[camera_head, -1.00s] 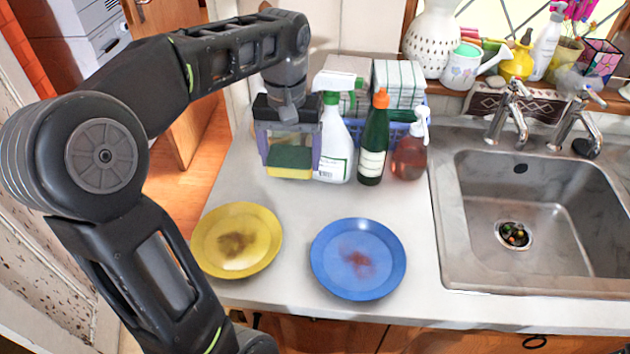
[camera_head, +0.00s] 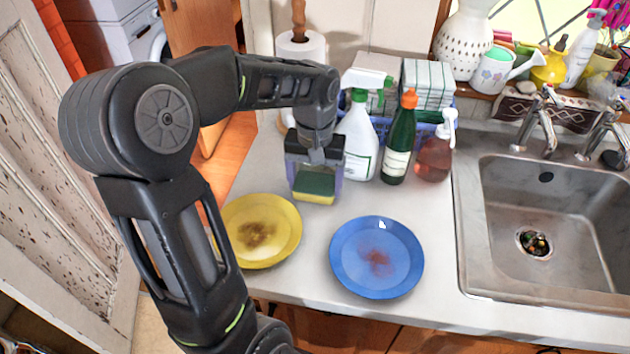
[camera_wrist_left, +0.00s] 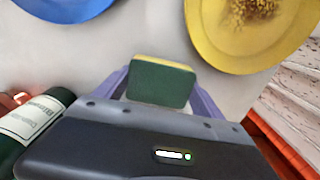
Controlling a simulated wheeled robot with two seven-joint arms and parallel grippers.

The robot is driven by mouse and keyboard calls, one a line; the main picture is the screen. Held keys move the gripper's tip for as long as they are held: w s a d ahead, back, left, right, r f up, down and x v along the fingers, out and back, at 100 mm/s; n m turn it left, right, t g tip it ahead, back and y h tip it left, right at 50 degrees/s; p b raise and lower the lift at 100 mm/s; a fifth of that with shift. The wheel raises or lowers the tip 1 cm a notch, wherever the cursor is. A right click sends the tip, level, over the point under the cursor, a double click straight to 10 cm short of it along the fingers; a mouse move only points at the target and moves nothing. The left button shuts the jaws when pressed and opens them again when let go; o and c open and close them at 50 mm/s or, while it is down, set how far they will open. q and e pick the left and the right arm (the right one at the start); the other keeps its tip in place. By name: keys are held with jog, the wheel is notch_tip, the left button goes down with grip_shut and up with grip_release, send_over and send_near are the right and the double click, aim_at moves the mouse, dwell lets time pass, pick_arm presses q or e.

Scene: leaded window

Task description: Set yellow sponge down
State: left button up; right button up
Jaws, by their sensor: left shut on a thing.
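The yellow sponge (camera_head: 315,186) has a dark green scouring side and a yellow edge. My left gripper (camera_head: 314,184) is shut on it, behind the two plates on the counter. In the left wrist view the sponge (camera_wrist_left: 161,82) sits between the purple-grey fingers, with its green side facing the camera. I cannot tell whether the sponge touches the counter. The yellow plate (camera_head: 262,232) with a brown stain is in front and to the left. The blue plate (camera_head: 377,258) with a reddish stain is in front and to the right. My right gripper is not in view.
A spray bottle (camera_head: 358,140), a green bottle (camera_head: 399,142) and a soap dispenser (camera_head: 435,155) stand close right of my gripper. A paper towel roll (camera_head: 300,50) stands behind. The sink (camera_head: 500,205) is at right. Bare counter (camera_head: 325,225) lies between the plates.

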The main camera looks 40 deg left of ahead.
aim_at(315, 183)
pick_arm(q)
jog(key=shift+f, duration=0.2)
jog(key=o, duration=1.3)
notch_tip(315, 183, up, 12)
jog(key=shift+r, duration=0.15)
